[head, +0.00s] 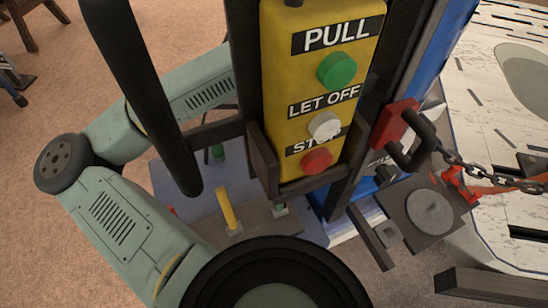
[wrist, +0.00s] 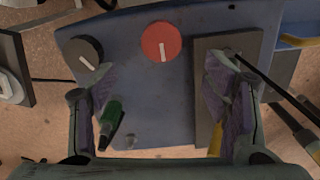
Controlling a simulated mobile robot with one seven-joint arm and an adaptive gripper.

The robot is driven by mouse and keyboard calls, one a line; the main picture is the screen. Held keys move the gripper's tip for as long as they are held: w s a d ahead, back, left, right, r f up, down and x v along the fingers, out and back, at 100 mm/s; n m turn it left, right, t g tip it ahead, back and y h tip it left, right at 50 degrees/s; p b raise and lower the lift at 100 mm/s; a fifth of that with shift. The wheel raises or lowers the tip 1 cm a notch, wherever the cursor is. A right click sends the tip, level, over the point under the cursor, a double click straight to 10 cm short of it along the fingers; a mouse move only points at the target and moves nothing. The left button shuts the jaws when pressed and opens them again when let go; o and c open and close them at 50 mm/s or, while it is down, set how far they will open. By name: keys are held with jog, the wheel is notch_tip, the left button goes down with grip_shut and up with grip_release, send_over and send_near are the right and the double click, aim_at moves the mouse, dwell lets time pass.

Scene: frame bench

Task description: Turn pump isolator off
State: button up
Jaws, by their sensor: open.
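In the wrist view, a red round knob (wrist: 161,42) with a white pointer line sits on a blue-grey panel (wrist: 170,115); its line stands close to upright. A black round knob (wrist: 83,50) with a white pointer line, slanted, sits at the panel's upper left. No label is readable on either, so I cannot tell which is the pump isolator. My gripper (wrist: 162,92) is open and empty, its fingers spread over the panel. The red knob shows beyond and between them, apart from both. The head view does not show my fingertips clearly.
A green-handled part (wrist: 110,120) lies near the left finger, and a dark plate (wrist: 228,50) is behind the right finger. In the head view, a yellow button pendant (head: 285,80) stands above the bench, with a yellow lever (head: 228,208) below and a chain (head: 485,172) at right.

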notch_tip(320, 180, down, 10)
jog(key=shift+s+d+r+p, duration=0.1)
jog(key=shift+p, duration=0.7)
jog(key=shift+c, duration=0.4)
jog(key=c, duration=1.1)
